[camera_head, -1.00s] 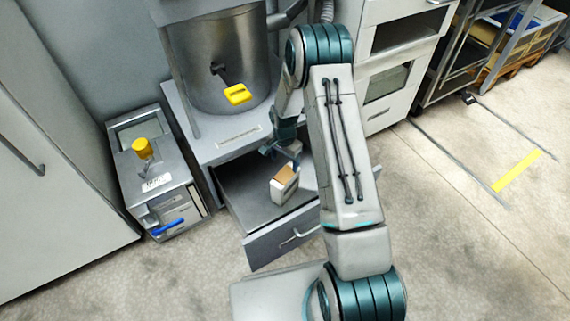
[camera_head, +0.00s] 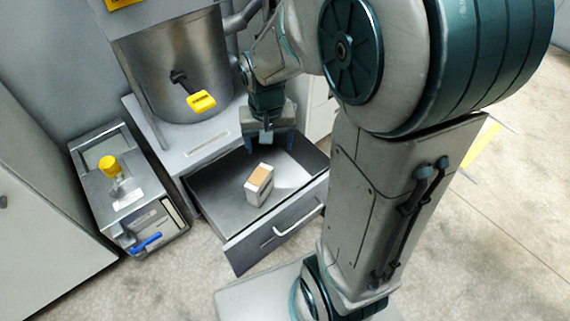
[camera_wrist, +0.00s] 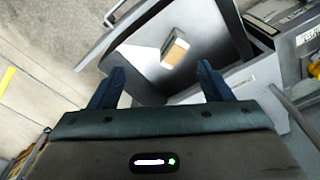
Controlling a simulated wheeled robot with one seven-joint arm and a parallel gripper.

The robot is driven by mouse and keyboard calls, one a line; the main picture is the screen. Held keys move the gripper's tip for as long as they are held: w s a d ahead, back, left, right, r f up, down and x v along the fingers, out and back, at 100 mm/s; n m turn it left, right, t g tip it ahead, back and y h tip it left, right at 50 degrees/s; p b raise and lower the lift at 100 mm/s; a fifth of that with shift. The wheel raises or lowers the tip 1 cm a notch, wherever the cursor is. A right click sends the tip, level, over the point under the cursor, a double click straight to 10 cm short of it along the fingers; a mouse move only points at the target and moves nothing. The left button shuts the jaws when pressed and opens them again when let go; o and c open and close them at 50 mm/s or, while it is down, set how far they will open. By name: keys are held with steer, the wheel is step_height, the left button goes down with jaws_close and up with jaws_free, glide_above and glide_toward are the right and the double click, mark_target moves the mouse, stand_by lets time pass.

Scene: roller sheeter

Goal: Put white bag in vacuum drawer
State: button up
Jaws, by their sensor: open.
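A white bag (camera_head: 262,189) with a tan-brown top face stands in the open drawer (camera_head: 219,206), near its middle. It also shows in the wrist view (camera_wrist: 174,55), lying beyond my fingertips. My gripper (camera_head: 270,142) is above the drawer's back right part, behind and apart from the bag. Its two dark blue fingers (camera_wrist: 160,80) are spread and nothing is between them. The drawer is pulled out below the steel vessel, with its handle (camera_head: 291,226) at the front. In the head view, my arm hides what lies to the right of the drawer.
A metal vessel (camera_head: 176,70) with a yellow-tipped lever (camera_head: 201,101) stands above the drawer. A small grey machine (camera_head: 131,192) with a yellow knob and blue handle is at the left. A white cabinet (camera_head: 40,240) stands farther left. The floor in front is clear.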

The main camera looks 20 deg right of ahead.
steer(key=s+r+n, duration=0.3)
steer(key=s, duration=0.7)
steer(key=shift+s+r, duration=0.35)
steer(key=shift+r, duration=0.05)
steer(key=shift+a, duration=0.1)
